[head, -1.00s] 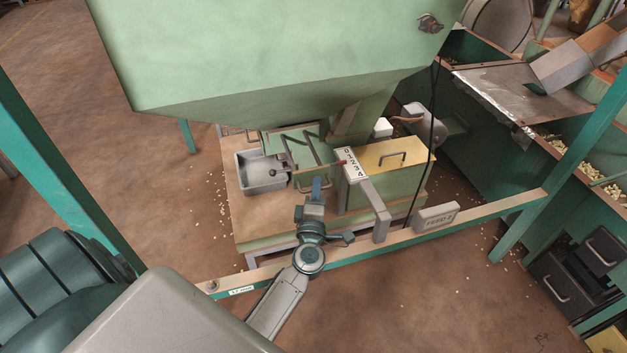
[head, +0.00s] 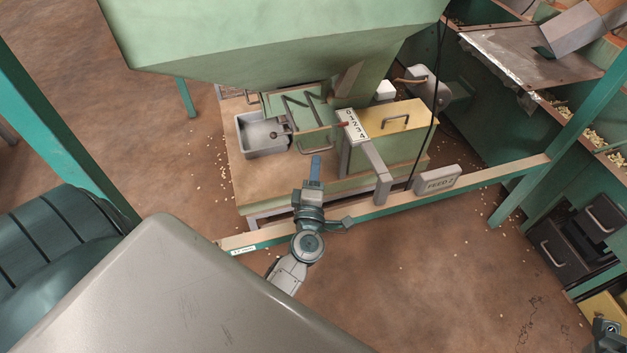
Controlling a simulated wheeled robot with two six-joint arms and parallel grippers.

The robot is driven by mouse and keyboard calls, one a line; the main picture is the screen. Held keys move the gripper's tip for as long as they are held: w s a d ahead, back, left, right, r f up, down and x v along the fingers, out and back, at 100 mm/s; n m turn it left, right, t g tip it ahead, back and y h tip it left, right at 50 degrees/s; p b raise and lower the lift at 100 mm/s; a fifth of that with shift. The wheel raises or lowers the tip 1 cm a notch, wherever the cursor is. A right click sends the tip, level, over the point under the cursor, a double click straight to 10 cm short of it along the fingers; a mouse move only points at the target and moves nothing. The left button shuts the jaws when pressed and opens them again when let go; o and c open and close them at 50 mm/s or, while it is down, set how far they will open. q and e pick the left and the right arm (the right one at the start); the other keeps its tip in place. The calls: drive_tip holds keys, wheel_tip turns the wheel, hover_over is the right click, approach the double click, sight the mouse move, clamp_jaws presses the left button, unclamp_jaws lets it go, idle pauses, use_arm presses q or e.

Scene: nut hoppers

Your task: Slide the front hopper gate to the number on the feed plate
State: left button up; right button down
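The feed plate (head: 437,180) on the front rail reads "FEED 2". Under the green hopper (head: 270,45), a white scale (head: 353,125) carries the digits 0 to 4. The front gate has a dark handle frame (head: 307,107) and a rod (head: 308,130) with a red tip (head: 342,124) beside the scale's upper half; I cannot tell the exact digit. My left gripper (head: 316,166) points away from me, its blue fingers just in front of the gate, apparently apart from the rod. The fingers overlap in this view, so their opening is unclear. My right gripper's fingers are not visible.
A grey metal tray (head: 262,135) stands left of the gate. A yellow-topped box with a handle (head: 396,120) and a grey upright post (head: 383,188) stand to the right. The front rail (head: 465,187) crosses below. A black cable (head: 425,125) hangs at the right.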

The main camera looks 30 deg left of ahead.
use_arm(q)
drive_tip(key=shift+b+v, duration=0.35)
drive_tip(key=shift+v, duration=2.05)
